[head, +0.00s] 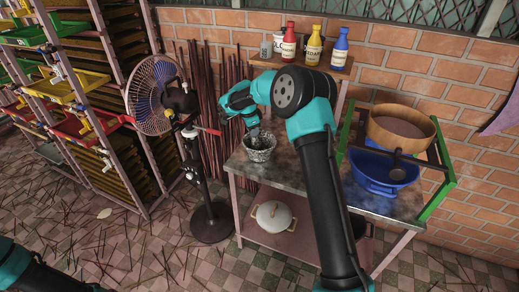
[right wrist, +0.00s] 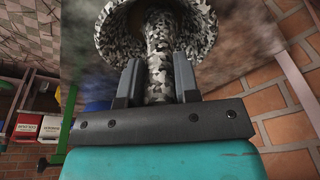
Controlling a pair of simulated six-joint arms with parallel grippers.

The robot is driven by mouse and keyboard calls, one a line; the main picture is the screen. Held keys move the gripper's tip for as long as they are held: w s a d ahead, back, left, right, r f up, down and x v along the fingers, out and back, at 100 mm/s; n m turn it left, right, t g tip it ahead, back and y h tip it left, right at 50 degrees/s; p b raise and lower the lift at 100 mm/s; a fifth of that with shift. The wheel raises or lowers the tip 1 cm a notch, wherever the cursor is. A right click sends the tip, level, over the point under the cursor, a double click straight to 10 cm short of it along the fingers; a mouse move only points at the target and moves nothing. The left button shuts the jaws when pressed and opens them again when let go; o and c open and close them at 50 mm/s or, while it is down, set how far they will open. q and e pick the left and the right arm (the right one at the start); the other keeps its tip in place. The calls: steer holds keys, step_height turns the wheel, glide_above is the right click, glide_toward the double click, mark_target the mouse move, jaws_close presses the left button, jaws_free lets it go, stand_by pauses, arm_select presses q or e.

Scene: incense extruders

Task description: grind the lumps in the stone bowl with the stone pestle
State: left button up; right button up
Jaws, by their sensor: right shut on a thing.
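The speckled grey stone bowl (head: 259,148) stands near the left front corner of the metal table in the head view; it also shows at the top of the right wrist view (right wrist: 112,30). My right gripper (head: 252,127) is above the bowl, pointing down into it. In the right wrist view its two fingers (right wrist: 157,80) are shut on the speckled stone pestle (right wrist: 158,48), whose far end reaches into the bowl. Any lumps inside are too small or hidden to tell. Only part of my left arm shows at the bottom left; its gripper is out of frame.
A blue basin (head: 382,172) and a wooden-rimmed sieve (head: 400,128) stand on the right of the table (head: 290,170). Bottles (head: 314,48) stand on a raised shelf behind. A fan (head: 155,95) and a rack with trays stand left. A white pot (head: 272,216) sits on the lower shelf.

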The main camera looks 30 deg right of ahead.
steer(key=shift+s+a, duration=0.15)
steer(key=shift+s, duration=0.05)
steer(key=shift+s+a, duration=0.15)
steer(key=shift+s, duration=0.2)
steer(key=shift+s+d+f, duration=0.1)
steer(key=shift+s+d, duration=0.3)
steer(key=shift+s, duration=0.05)
stand_by(0.3)
